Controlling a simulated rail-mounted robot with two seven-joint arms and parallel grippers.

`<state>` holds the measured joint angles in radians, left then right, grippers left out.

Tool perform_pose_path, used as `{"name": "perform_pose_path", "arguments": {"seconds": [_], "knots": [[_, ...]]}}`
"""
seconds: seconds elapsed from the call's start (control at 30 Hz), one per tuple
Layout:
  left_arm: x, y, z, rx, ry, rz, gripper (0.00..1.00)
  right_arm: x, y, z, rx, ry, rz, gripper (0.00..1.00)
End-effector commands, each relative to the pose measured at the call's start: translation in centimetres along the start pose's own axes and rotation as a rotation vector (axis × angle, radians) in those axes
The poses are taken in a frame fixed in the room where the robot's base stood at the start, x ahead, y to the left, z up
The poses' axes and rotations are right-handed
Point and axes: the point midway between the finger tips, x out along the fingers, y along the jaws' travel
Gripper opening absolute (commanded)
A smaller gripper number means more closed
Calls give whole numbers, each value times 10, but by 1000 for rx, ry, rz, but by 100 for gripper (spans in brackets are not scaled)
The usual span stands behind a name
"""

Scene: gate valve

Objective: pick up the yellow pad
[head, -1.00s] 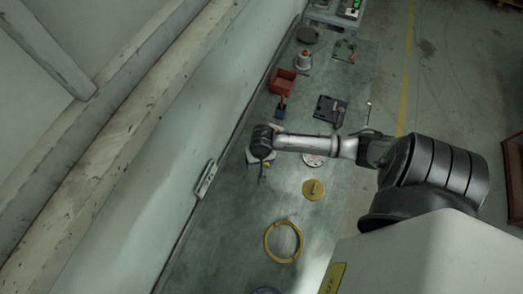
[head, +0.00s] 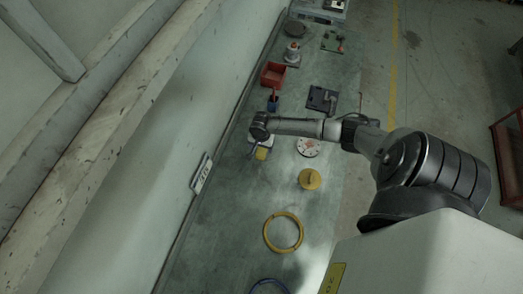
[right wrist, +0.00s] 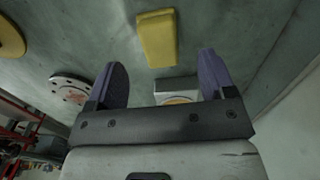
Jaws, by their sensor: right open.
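The yellow pad (head: 261,153) lies flat on the green bench, just on the near side of my right gripper (head: 255,138). In the right wrist view the yellow pad (right wrist: 157,38) is a small block beyond the fingertips and roughly between their lines. My right gripper (right wrist: 160,64) is open, with its two dark fingers spread and nothing between their tips. The pad looks apart from both fingers. My left gripper is not in view.
A white box-like item (right wrist: 177,86) sits under my right gripper. A white flange disc (head: 308,147), a yellow knobbed disc (head: 309,179) and a yellow ring (head: 283,232) lie nearby. A red bin (head: 273,76) and a dark tray (head: 322,98) stand farther up. A wall runs along the left.

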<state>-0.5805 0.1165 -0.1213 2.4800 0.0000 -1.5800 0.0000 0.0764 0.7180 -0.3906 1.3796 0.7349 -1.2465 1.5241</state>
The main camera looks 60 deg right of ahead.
Motion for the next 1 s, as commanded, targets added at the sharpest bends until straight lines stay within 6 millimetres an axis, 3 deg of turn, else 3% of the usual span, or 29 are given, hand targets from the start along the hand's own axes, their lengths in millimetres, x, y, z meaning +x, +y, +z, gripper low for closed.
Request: {"name": "perform_pose_path", "arguments": {"seconds": [0.5, 0.83, 1.0], "knots": [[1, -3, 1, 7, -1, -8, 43, 49, 0, -3, -1, 0, 0, 77], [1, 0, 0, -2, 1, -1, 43, 53, 1, -3, -1, 0, 0, 77], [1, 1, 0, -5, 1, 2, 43, 53, 1, -3, -1, 0, 0, 60]]}}
